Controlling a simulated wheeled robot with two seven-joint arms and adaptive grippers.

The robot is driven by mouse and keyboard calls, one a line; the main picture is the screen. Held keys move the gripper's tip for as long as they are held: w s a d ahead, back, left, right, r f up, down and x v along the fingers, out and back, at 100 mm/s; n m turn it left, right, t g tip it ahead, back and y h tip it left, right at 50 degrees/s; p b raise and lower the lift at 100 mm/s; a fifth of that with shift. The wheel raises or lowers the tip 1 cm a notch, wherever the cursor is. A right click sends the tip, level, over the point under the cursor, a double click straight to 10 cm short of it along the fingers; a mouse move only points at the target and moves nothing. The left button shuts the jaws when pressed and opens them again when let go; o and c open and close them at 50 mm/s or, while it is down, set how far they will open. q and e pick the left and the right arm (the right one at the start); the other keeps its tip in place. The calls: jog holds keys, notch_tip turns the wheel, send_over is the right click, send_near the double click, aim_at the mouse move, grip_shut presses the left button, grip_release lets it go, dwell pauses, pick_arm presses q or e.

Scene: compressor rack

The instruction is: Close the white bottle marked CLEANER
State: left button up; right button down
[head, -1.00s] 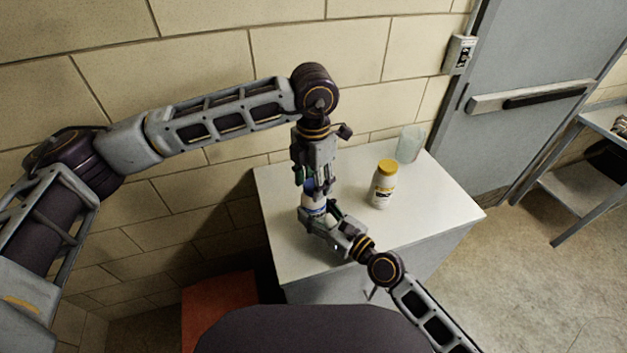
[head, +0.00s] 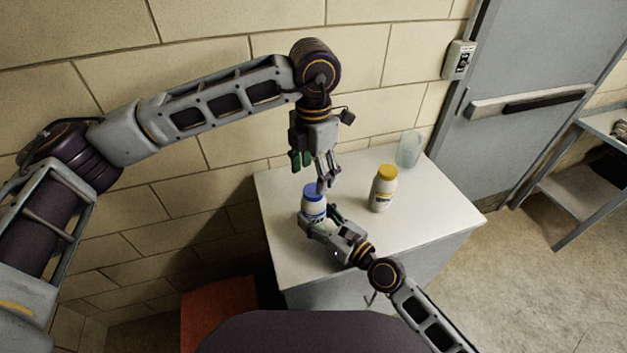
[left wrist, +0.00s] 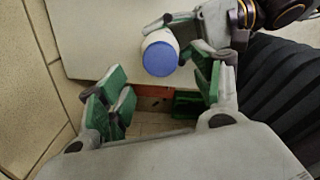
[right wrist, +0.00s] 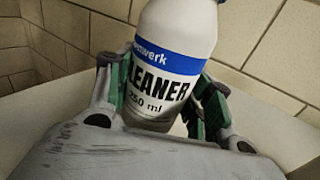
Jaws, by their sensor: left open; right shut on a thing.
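My right gripper (head: 312,222) is shut around the bottle's body. My left gripper (head: 325,186) is open and empty, above and slightly right of the cap, pointing down and apart from it. In the left wrist view the blue cap (left wrist: 160,59) lies beyond the open fingers (left wrist: 160,95). Whether the cap sits fully tight cannot be told.
A clear cup (head: 409,149) stands near the back corner. The wall is close behind; a red object (head: 220,315) is below left.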

aim_at(321, 221)
pick_arm(q)
notch_tip(321, 221, up, 7)
dwell(0.4)
jog(key=shift+r, duration=0.1)
pick_arm(e)
jog(key=c, duration=0.5)
grip_release()
jog(key=shift+s+d, duration=0.1)
jog(key=shift+v, duration=1.25)
jog(key=shift+s+d, duration=0.2)
jog(key=shift+s, duration=0.1)
jog(key=shift+s+d, duration=0.2)
jog(key=shift+s, duration=0.05)
